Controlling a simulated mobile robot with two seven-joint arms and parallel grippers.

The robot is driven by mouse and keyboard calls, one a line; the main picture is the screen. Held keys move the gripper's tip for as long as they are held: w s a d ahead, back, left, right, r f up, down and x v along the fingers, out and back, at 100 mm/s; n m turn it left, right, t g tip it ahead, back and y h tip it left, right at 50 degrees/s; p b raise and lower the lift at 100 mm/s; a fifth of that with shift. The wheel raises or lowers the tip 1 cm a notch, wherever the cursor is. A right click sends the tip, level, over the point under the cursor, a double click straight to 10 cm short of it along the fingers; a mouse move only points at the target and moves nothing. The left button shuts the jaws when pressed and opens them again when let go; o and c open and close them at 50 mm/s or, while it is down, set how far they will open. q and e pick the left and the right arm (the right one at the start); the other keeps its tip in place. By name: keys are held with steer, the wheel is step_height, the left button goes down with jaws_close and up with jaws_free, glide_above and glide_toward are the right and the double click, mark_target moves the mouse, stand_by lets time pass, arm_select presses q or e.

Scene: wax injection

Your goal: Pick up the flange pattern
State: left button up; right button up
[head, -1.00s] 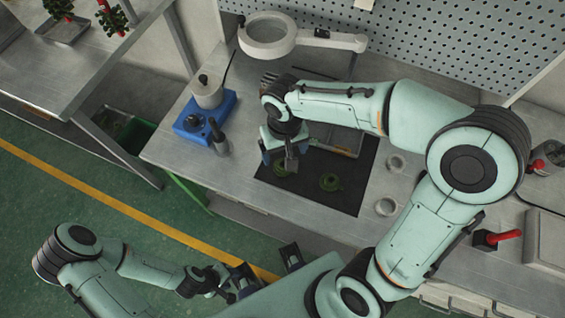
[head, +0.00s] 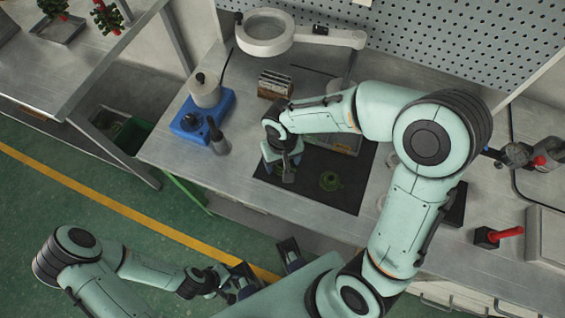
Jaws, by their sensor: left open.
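Green wax pieces lie on the dark mat (head: 318,198). A round green piece with a raised centre, which looks like a flange pattern (head: 330,181), lies in the open on the mat. Another green piece (head: 279,168) lies to its left, mostly hidden under my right gripper. My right gripper (head: 288,174) points down at the mat's left part, over that left piece. Whether its jaws are apart, or touch the piece, cannot be made out. My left gripper (head: 267,268) is open and empty, low in front of the bench, away from the mat.
A blue wax pot unit (head: 203,125) and a dark handled tool (head: 218,140) stand left of the mat. A slotted block (head: 274,84) and a ring magnifier lamp (head: 265,32) are behind. The bench's front left is bare.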

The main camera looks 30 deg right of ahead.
steer(key=c, duration=0.6)
steer(key=shift+r, duration=0.1)
